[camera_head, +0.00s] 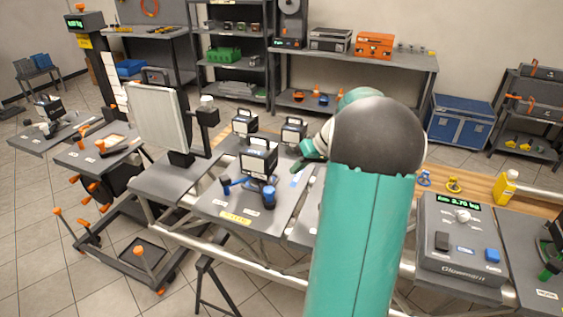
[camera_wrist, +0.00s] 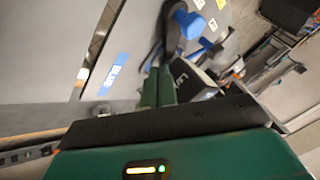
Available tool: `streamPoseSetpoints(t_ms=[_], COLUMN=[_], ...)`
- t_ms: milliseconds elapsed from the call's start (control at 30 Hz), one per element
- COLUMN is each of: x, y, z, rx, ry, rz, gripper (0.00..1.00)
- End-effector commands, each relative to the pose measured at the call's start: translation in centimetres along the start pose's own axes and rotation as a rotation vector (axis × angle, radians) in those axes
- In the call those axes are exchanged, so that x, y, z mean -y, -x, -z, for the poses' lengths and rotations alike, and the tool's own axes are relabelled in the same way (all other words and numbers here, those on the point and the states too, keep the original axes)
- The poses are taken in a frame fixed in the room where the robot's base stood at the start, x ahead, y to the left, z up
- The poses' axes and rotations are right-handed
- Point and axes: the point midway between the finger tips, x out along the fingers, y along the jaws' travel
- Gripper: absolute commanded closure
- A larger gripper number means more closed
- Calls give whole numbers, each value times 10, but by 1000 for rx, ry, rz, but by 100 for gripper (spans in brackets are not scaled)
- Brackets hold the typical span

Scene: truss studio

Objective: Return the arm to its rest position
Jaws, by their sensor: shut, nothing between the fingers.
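My green arm rises through the middle of the head view and bends at a dark rounded joint. My gripper (camera_head: 306,155) shows just left of that joint, above the grey table panels. Its green fingers are together and hold nothing. In the wrist view the fingers (camera_wrist: 157,84) are side by side, with a blue label (camera_wrist: 116,70) on the grey panel to their left. A blue-handled item (camera_wrist: 189,22) lies beyond the fingertips. The arm hides part of the table behind it.
Black box-like devices with handles (camera_head: 258,158) stand on the panel left of my arm. A white screen (camera_head: 160,122) stands farther left. A scale unit (camera_head: 460,240) with a lit display sits to the right. Shelves and a bench (camera_head: 370,62) line the back; floor shows at the lower left.

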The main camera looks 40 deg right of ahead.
Motion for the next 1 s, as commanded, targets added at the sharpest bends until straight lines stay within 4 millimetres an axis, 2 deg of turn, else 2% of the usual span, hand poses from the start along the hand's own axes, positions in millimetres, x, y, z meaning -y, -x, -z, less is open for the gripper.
streamPoseSetpoints(t_ms=[267,367,467,600,667,800,1000], x=[4,20,58,131,162,226,297], y=[-1,-2,-4,-5,-5,-2,8], z=[1,3,3,-8,-17,-44,-95], rx=[2,18,56,120,143,174,174], ry=[3,12,35,78,97,142,210], rz=[1,-6,-26,-80,-105,-166,-243], gripper=[100,100,100,100,100,100,100])
